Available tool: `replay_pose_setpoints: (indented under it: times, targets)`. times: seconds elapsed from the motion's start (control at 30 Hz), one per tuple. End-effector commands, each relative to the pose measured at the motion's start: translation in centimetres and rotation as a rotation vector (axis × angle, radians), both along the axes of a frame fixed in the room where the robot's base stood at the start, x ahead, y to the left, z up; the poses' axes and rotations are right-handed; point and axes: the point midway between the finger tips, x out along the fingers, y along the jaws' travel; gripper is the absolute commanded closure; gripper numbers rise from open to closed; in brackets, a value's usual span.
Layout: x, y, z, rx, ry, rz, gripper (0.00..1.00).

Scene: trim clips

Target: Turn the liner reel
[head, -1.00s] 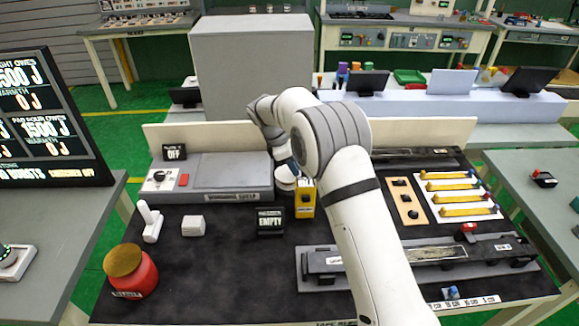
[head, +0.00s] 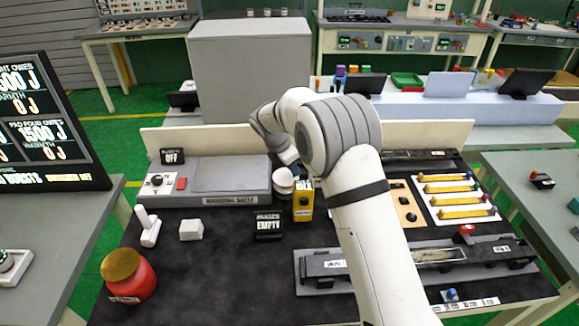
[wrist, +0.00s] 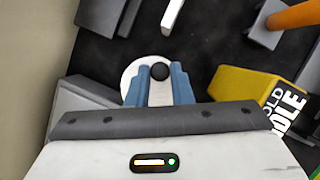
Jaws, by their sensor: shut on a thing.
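The liner reel looks to be the white round disc (wrist: 130,76) with a black knob (wrist: 159,72) in the wrist view. My gripper (wrist: 158,74) has its two blue fingers on either side of the knob, shut on it. In the head view a white round piece (head: 283,180), likely the same reel, stands left of a yellow box (head: 303,205), below the end of my arm. My arm hides much of the area to its right, and my fingers are not clear in the head view.
The yellow box stands close to the right of my gripper. A grey warming shelf (head: 228,178) lies to the left, and a black "EMPTY" sign (head: 269,225) stands in front. A red jar (head: 128,277) is at front left. The dark mat is clear at front centre.

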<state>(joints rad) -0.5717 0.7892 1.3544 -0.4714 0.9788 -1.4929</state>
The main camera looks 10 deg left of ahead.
Motion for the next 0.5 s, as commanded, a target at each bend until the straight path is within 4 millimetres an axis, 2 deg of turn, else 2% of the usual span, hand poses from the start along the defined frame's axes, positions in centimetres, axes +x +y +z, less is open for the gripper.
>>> replay_pose_setpoints:
  times: [0.5]
  targets:
    - [0.24, 0.31, 0.12, 0.005, -0.002, 0.16, 1.0]
